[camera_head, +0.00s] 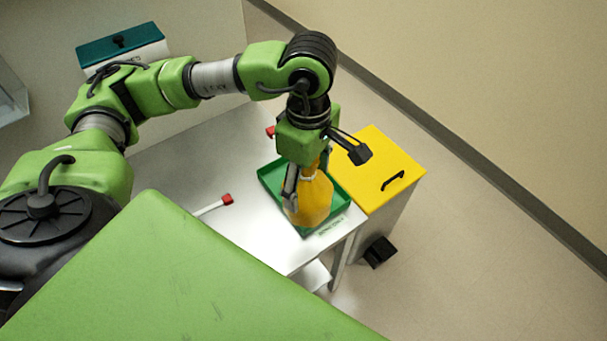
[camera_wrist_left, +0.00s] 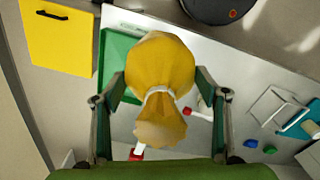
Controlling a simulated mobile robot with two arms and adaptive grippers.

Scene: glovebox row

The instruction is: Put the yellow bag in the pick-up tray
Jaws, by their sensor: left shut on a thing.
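The yellow bag (camera_head: 314,200) is gathered at a pale tie around its neck; it also shows in the left wrist view (camera_wrist_left: 160,62). My left gripper (camera_head: 305,180) is shut on the bag, with one finger on each side of it in the left wrist view (camera_wrist_left: 160,92). The green pick-up tray (camera_head: 269,178) sits near the end of the white table. The bag hangs in front of and over the tray in the head view, hiding much of its inside. Whether the bag touches the tray floor I cannot tell. My right gripper is not in view.
A yellow-topped bin (camera_head: 378,165) with a black handle stands just beyond the tray. A white stick with a red end (camera_head: 227,200) lies on the white table (camera_head: 245,235). A white box with a teal lid (camera_head: 120,45) is at the far left. A small label is by the tray.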

